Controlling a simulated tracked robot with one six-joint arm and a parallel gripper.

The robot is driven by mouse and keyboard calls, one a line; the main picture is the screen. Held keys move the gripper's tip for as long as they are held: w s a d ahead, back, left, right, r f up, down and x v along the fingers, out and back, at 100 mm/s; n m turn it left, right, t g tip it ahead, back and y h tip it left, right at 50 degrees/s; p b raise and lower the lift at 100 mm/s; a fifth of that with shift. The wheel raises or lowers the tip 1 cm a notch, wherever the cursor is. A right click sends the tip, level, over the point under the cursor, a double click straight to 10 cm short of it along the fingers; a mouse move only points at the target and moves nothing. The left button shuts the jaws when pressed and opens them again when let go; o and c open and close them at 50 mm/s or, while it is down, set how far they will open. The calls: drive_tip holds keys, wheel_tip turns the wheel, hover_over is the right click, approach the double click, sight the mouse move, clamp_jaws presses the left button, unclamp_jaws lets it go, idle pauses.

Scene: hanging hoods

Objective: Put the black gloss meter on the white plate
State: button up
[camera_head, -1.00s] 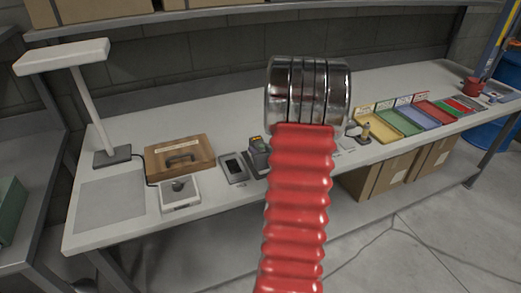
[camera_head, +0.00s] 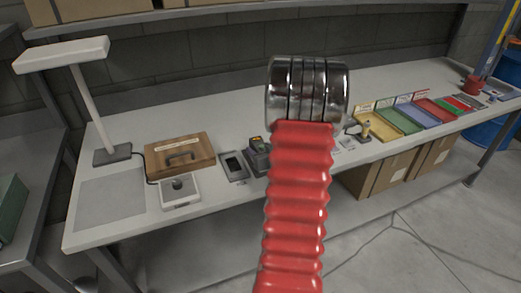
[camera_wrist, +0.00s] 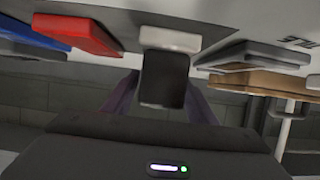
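In the wrist view, which looks upside down, a black block that I take for the black gloss meter (camera_wrist: 163,80) sits between the dark purplish fingers of my gripper (camera_wrist: 160,100). The fingers lie close against both its sides, so my gripper looks shut on it. A small white slab, likely the white plate (camera_wrist: 169,38), shows at the block's far end. I cannot tell whether the two touch. In the head view my red-sleeved arm hides my gripper, the meter and the plate.
A wooden case (camera_head: 180,153), a white scale (camera_head: 180,192) and a grey device (camera_head: 234,166) stand left of my arm. A dark device (camera_head: 257,155) is beside it. Coloured trays (camera_head: 395,121) lie to the right.

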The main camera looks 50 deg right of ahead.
drive_tip(key=shift+o, duration=0.7)
drive_tip(key=shift+f, duration=0.1)
drive_tip(key=shift+s, duration=0.1)
drive_tip(key=v, duration=1.3)
drive_tip(key=shift+s+a, duration=0.2)
drive_tip(key=shift+s, duration=0.1)
